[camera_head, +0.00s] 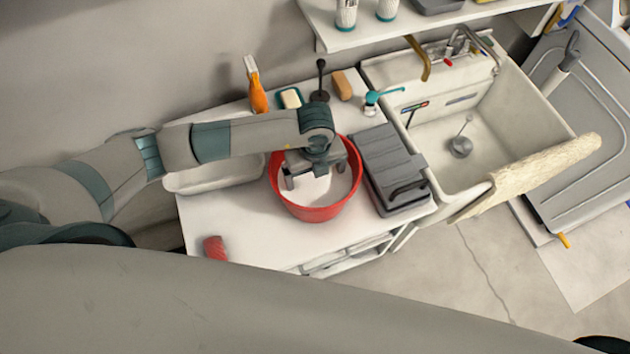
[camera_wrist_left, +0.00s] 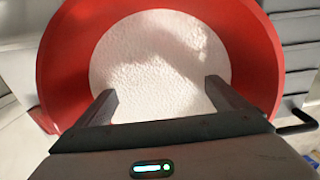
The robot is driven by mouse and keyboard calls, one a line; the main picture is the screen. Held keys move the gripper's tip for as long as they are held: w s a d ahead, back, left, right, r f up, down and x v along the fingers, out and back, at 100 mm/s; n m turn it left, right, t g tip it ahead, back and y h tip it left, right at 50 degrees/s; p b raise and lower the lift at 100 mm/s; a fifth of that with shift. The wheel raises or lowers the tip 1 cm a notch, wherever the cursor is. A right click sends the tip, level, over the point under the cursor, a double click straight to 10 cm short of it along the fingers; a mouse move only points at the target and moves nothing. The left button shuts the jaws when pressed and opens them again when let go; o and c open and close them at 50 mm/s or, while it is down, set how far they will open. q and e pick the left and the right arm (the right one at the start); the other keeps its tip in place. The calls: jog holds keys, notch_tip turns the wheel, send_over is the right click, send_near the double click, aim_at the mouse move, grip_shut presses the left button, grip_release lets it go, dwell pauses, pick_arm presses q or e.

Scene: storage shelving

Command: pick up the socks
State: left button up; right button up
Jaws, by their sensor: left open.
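A small red rolled item (camera_head: 215,248), which looks like rolled socks, lies at the near left edge of the white counter. My left gripper (camera_head: 314,176) is open and empty, pointing down over a red basin (camera_head: 318,214). In the left wrist view, its two fingers (camera_wrist_left: 161,92) stand apart over a white textured surface (camera_wrist_left: 160,50) inside the basin (camera_wrist_left: 262,55). I cannot tell what that white surface is. The red rolled item is to the left of the gripper and nearer to me. My right gripper is not in view.
A grey toolbox (camera_head: 390,165) stands right of the basin, beside a deep sink (camera_head: 440,175). An orange bottle (camera_head: 257,95), a soap dish (camera_head: 290,98) and a brush stand at the back. The front counter strip (camera_head: 260,235) is clear.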

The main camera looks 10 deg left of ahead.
aim_at(315, 181)
pick_arm(q)
jog(key=shift+c, duration=0.7)
jog(key=c, duration=1)
jog(key=shift+r+b, duration=0.3)
jog(key=shift+r, duration=0.25)
notch_tip(315, 181, up, 9)
jog(key=b, duration=0.3)
jog(key=shift+r, duration=0.1)
dwell(0.4)
